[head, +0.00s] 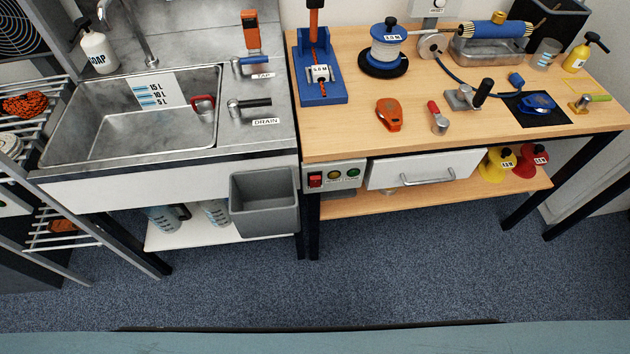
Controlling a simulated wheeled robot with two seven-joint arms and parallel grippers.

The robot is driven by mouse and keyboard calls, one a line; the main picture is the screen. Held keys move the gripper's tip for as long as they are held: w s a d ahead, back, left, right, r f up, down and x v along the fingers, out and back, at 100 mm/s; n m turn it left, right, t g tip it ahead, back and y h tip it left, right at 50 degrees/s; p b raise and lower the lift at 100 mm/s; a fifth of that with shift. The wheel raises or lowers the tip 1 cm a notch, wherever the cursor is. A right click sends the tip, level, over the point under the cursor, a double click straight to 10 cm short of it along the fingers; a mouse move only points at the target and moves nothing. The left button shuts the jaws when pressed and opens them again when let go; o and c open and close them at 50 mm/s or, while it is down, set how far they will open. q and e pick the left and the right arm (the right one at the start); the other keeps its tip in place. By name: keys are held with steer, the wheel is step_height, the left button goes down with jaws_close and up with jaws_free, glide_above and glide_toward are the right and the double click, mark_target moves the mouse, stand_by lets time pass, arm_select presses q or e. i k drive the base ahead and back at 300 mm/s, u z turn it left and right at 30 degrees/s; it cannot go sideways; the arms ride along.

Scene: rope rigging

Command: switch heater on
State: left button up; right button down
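A grey control box (335,176) is fixed under the front edge of the wooden workbench, left of the drawer. Neither of my grippers is in view.
The workbench (345,140) carries a blue rope stand (318,72), a spool (388,45) and several tools. A white drawer (425,168) is closed. A steel sink (140,120) and grey bin (264,202) stand left. The blue carpet (400,265) in front is clear.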

mark_target(314, 180)
steer(key=k, duration=0.5)
steer(key=u, duration=1.95)
steer(key=i, duration=1)
steer(key=z, duration=1.9)
